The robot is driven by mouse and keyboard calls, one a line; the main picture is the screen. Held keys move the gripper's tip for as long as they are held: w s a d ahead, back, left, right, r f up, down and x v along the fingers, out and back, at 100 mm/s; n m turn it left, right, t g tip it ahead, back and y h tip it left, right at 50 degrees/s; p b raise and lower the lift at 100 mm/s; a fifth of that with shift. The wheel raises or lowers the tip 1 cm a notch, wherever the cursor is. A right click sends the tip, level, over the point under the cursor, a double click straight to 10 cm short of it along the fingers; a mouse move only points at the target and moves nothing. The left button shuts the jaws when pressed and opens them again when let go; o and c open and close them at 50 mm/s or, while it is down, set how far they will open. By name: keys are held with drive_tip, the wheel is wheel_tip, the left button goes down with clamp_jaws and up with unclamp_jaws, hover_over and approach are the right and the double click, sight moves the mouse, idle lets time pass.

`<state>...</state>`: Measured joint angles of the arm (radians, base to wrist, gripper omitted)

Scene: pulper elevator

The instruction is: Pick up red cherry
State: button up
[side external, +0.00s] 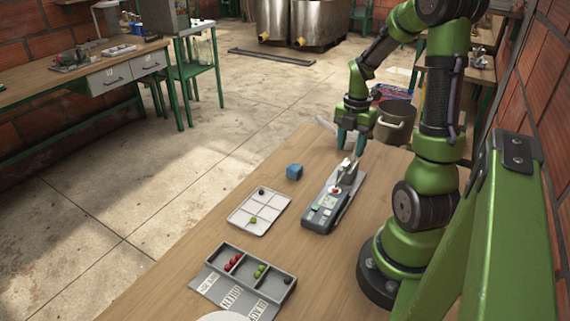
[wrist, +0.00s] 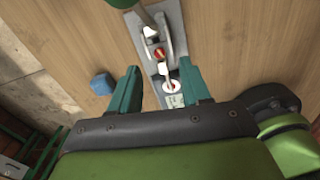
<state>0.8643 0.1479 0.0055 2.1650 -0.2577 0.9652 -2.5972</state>
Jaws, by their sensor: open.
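A small round red cherry (wrist: 159,53) shows in the wrist view within the grey metal upper part of a narrow bench device (side external: 323,212). Just below it in that view is a small white dish (wrist: 171,86) with a reddish spot; the dish also shows in the side view (side external: 337,189), with red on it. My gripper (side external: 350,145) is open and points down above the far end of the device. In the wrist view its two teal fingers (wrist: 160,72) stand on either side of the device, apart from it, with nothing between them held.
A pale divided tray (side external: 259,211) holds a dark and a green one. A blue cube (side external: 294,172) sits left of the device. A pot (side external: 395,124) stands beyond the wooden table.

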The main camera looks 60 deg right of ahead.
sight(349, 157)
wheel_tip(349, 157, down, 4)
drive_tip(key=shift+f, duration=0.25)
drive_tip(key=shift+c, duration=0.3)
clamp_jaws()
